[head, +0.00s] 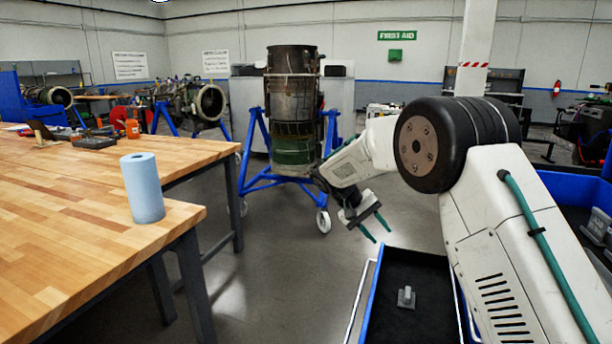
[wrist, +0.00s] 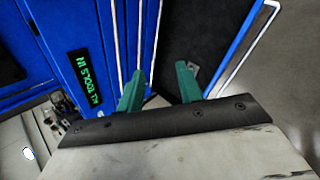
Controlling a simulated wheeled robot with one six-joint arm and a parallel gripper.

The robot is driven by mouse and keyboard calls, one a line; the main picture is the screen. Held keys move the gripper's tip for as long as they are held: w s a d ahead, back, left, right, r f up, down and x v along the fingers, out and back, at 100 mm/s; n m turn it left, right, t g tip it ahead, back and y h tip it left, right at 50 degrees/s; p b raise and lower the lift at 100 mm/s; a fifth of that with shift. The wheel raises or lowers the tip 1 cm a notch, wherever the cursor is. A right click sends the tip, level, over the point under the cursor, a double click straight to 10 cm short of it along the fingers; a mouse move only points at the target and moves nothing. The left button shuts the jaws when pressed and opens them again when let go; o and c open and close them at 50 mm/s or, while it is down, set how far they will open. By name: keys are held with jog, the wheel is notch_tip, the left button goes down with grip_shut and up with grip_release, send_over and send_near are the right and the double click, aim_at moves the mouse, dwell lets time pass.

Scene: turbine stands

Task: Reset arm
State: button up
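My gripper (head: 380,230) hangs in the middle of the head view, its two green fingers apart and nothing between them. It is above the floor, left of and higher than the open black-lined drawer (head: 398,278). In the wrist view my gripper (wrist: 160,88) also shows its fingers spread and empty, with the blue cabinet (wrist: 75,40) and the dark drawer (wrist: 205,30) beyond. My arm reaches in from the right of the head view and is bent.
A small grey part (head: 406,297) lies in the drawer. A wooden workbench (head: 70,220) with a blue paper roll (head: 143,188) fills the left. A turbine on a blue stand (head: 260,180) stands behind my gripper. Grey floor (head: 270,260) between bench and drawer is clear.

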jog(key=s+d+r+y, duration=0.2)
jog(key=s+d+r, duration=0.1)
jog(key=s+r, duration=0.65)
jog(key=s+d+r+y, duration=0.2)
jog(key=s+d+r, duration=0.3)
jog(key=s, duration=0.8)
jog(key=s+a+f+t+y, duration=0.1)
jog(key=s+y, duration=0.3)
jog(key=s, duration=2)
jog(key=shift+s+a+f+m+t, duration=0.15)
jog(key=shift+s+f+m+t, duration=0.25)
jog(key=shift+f+t, duration=0.4)
jog(key=shift+r, duration=0.1)
